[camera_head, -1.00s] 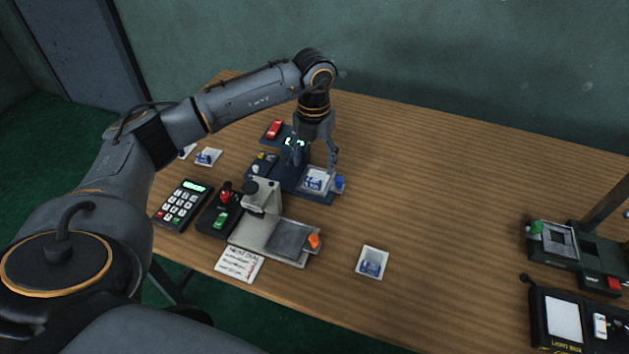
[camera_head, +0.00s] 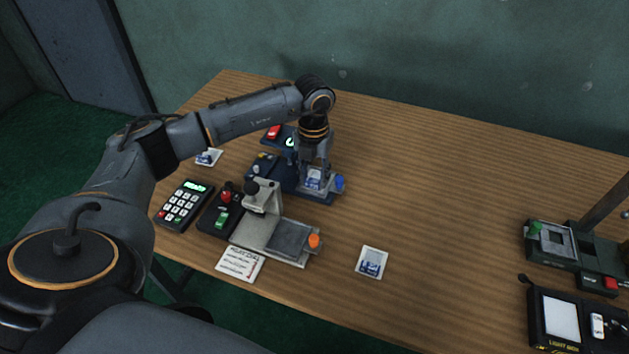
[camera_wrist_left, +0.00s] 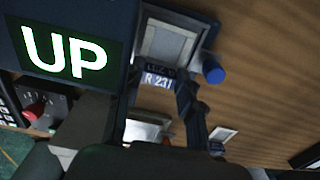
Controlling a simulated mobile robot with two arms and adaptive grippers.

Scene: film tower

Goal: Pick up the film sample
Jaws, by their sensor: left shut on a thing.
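A film sample (camera_head: 313,178), a white-framed card with a blue picture, is at the front end of the dark blue device (camera_head: 316,197) with the blue knob. My left gripper (camera_head: 316,182) points down over it and is shut on it. In the left wrist view the fingertips (camera_wrist_left: 166,90) close around a small piece marked "R 231" (camera_wrist_left: 157,80), beside the device's pale square stage (camera_wrist_left: 166,46). The fingers partly hide the sample, and I cannot tell whether it is lifted. My right gripper is not in view.
Another card (camera_head: 371,262) lies on the table right of the grey device with the orange knob (camera_head: 272,237). A further card (camera_head: 208,157) lies at the left. The table's middle right is clear.

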